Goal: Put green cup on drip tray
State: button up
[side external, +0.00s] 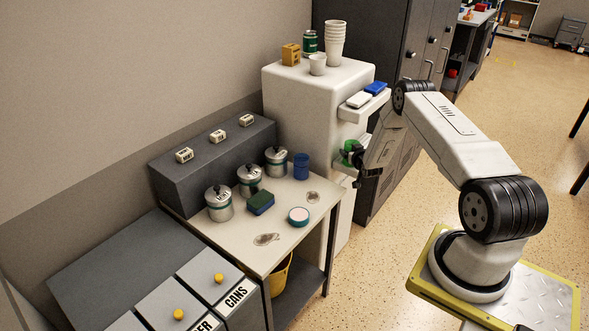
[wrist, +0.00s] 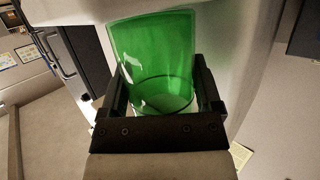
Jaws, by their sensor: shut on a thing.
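The green cup (side external: 348,147) is see-through and sits between the fingers of my gripper (side external: 354,157), in front of the white dispenser. In the wrist view, the green cup (wrist: 155,50) fills the space between the two black fingers of my gripper (wrist: 160,78), which are shut on it. A white ledge (side external: 343,168) juts from the dispenser just below the cup. It may be the drip tray, but my gripper and the cup partly hide it. I cannot tell whether the cup touches it.
The white dispenser (side external: 290,88) carries stacked cups (side external: 335,42) on top. A side shelf (side external: 378,103) above my gripper holds a blue item and a white item. At left, a table (side external: 275,222) holds canisters, a blue cup (side external: 301,166) and a sponge (side external: 260,202).

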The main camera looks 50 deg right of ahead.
jog(key=shift+f, duration=0.1)
jog(key=o, duration=1)
jog(key=shift+s+a+r, duration=0.3)
jog(key=shift+s, duration=0.05)
jog(key=shift+v, duration=5.5)
